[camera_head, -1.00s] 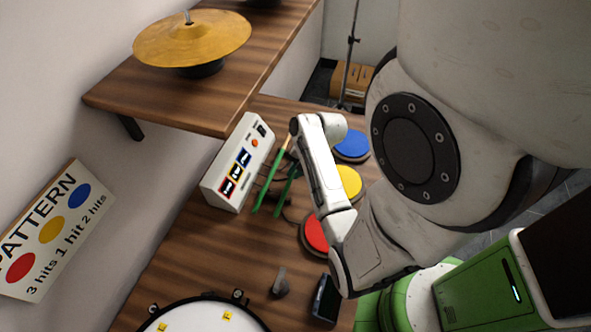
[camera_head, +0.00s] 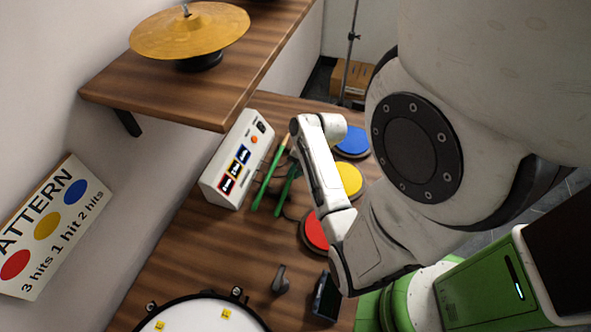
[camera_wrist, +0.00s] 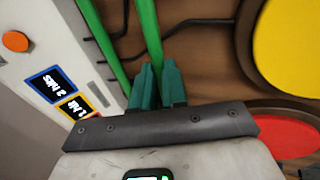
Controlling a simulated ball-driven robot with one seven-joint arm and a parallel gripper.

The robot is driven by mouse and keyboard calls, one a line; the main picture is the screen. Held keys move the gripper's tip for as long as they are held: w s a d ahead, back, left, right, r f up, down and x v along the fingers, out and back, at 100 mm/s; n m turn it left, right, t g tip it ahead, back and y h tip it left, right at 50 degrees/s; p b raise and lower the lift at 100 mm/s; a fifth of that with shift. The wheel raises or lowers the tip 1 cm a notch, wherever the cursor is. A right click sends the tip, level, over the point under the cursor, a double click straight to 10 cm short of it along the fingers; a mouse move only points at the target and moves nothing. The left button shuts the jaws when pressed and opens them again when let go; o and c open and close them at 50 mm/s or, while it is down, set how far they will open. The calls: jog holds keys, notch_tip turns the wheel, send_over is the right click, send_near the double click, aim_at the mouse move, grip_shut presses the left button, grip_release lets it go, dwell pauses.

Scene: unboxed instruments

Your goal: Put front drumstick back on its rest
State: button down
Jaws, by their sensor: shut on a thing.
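Two green drumsticks lie side by side, next to the white control box, in the head view. My gripper (camera_wrist: 160,86) is shut on the right one, the front drumstick (camera_wrist: 146,30), whose green shaft runs up between the teal fingertips in the wrist view. It also shows in the head view (camera_head: 284,196), with its upper part hidden behind my arm. The other green drumstick (camera_wrist: 104,42) lies to its left, apart from the fingers; in the head view (camera_head: 268,182) it has a pale wooden end. I cannot make out the rest clearly.
The white control box (camera_head: 236,160) stands close on the left. Red (camera_head: 316,232), yellow (camera_head: 348,178) and blue (camera_head: 352,140) pads lie to the right, with black cables between. A shelf (camera_head: 150,95) with a cymbal (camera_head: 190,32) overhangs; a drum (camera_head: 200,316) is nearest.

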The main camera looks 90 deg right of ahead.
jog(key=c, duration=1.1)
grip_release()
jog(key=v, duration=1)
jog(key=shift+s+r, duration=0.1)
jog(key=shift+r, duration=0.3)
jog(key=w+a+m+g, duration=0.1)
jog(key=w+a+m, duration=0.3)
jog(key=a, duration=0.5)
jog(key=w+a+f+m+g, duration=0.1)
jog(key=w+a+m, duration=0.3)
jog(key=a, duration=0.5)
jog(key=w+a+f+m+g, duration=0.1)
jog(key=w+a+m, duration=0.3)
jog(key=a+m, duration=0.3)
jog(key=shift+w+a+f+g, duration=0.1)
jog(key=shift+w+a+g, duration=0.1)
jog(key=shift+a, duration=0.6)
jog(key=shift+w+a+f+g, duration=0.1)
jog(key=shift+w+a+g, duration=0.1)
jog(key=shift+a, duration=0.6)
